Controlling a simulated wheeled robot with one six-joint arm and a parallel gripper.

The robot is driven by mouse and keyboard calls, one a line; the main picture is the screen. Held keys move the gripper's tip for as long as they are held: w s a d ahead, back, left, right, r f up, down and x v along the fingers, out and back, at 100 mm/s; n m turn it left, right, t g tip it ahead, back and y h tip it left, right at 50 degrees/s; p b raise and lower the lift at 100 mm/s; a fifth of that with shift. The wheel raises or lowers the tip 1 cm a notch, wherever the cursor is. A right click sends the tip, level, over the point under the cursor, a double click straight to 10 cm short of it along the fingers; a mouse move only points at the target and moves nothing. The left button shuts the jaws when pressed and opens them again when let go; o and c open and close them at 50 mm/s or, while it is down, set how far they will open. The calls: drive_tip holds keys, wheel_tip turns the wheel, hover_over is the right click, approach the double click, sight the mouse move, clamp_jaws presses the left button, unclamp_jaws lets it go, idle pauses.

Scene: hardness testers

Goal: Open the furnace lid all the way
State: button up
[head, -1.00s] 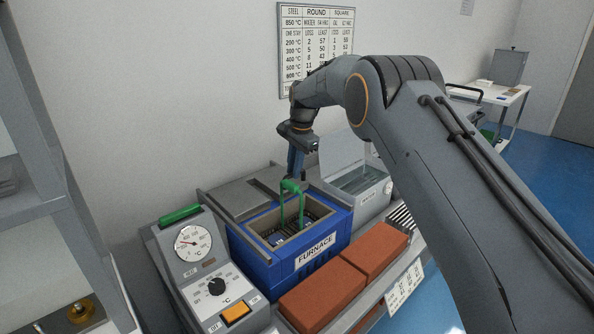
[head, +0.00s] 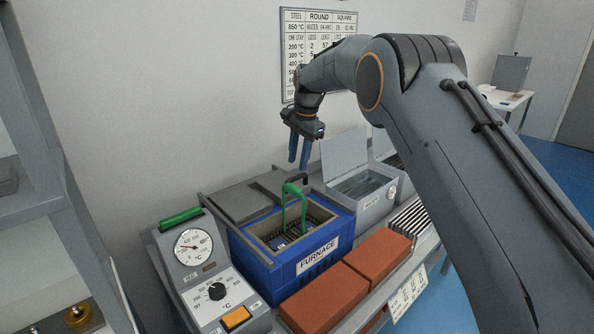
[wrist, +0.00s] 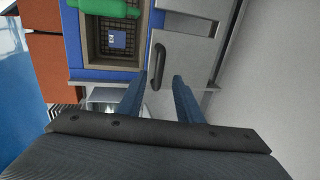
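The blue furnace (head: 280,265) stands on the bench with its top opening uncovered. Its flat grey lid (head: 238,201) lies behind the opening, on the wall side; it also shows in the wrist view (wrist: 181,52). The lid's dark bar handle (wrist: 157,66) is near my fingertips in that view. My gripper (head: 298,166) is above and behind the furnace, clear of the lid.
A basket with a tall green handle (head: 284,205) sits inside the furnace. A control box with a dial (head: 193,250) stands left. Two red-brown bricks (head: 376,254) lie in front. An open-lidded metal tank (head: 362,205) stands right. The wall is close behind.

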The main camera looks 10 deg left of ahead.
drive_tip(key=shift+s+d+r, duration=0.1)
drive_tip(key=shift+d+r, duration=0.1)
drive_tip(key=shift+r, duration=1)
drive_tip(key=s+d+f+n, duration=0.1)
drive_tip(key=s+d, duration=0.4)
drive_tip(key=d, duration=0.3)
drive_tip(key=s+d+n+h, duration=0.1)
drive_tip(key=s+d, duration=0.3)
drive_tip(key=d, duration=0.5)
drive_tip(key=s+d+f+n, duration=0.1)
drive_tip(key=s+d, duration=0.4)
drive_tip(key=d, duration=0.3)
drive_tip(key=s+d+f+n, duration=0.1)
drive_tip(key=s+d, duration=0.3)
drive_tip(key=s, duration=0.5)
drive_tip(key=s+d+f+n, duration=0.1)
drive_tip(key=s+d+f, duration=0.2)
drive_tip(key=s, duration=0.6)
drive_tip(key=s+d+f+n+g, duration=0.1)
drive_tip(key=s+d+f+n, duration=0.1)
drive_tip(key=s+d, duration=0.5)
drive_tip(key=shift+s+d+f+h, duration=0.25)
drive_tip(key=shift+s+h, duration=0.15)
drive_tip(key=shift+s, duration=0.7)
